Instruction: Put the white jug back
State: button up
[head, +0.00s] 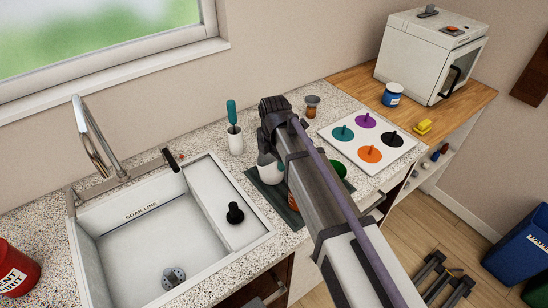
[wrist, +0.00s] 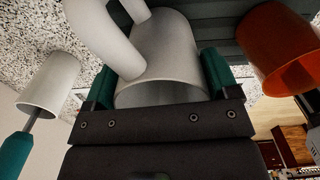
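The white jug (wrist: 160,60) is between the two green fingers of my gripper (wrist: 160,85) in the wrist view, with its open rim towards the camera and its handle (wrist: 105,35) at the upper left. The fingers appear to press on both its sides, so my gripper is shut on it. In the head view the jug (head: 268,170) shows partly behind my arm, over the dark green ribbed mat (head: 257,190) beside the sink. I cannot tell whether its base touches the mat.
An orange cup (wrist: 285,45) is close on the right in the wrist view. A white holder (head: 236,143) with a teal-handled tool (head: 232,112) stands behind the mat. The sink (head: 140,250) is at left. A white board (head: 366,146) with coloured discs lies at right.

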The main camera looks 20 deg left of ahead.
jog(key=o, duration=0.3)
jog(key=shift+o, duration=0.2)
notch_tip(320, 180, up, 13)
jog(key=p, duration=1.3)
jog(key=s+d+m, duration=0.4)
jog(key=d+m, duration=0.6)
jog(key=d, duration=0.2)
jog(key=s+d+m, duration=0.4)
jog(key=d+m, duration=0.6)
jog(key=d, duration=0.1)
jog(key=s+d+m, duration=0.4)
jog(key=d+m, duration=0.5)
jog(key=d, duration=0.3)
notch_tip(320, 180, down, 7)
jog(key=b, duration=0.7)
jog(key=shift+a+f, duration=0.15)
jog(key=shift+a, duration=0.05)
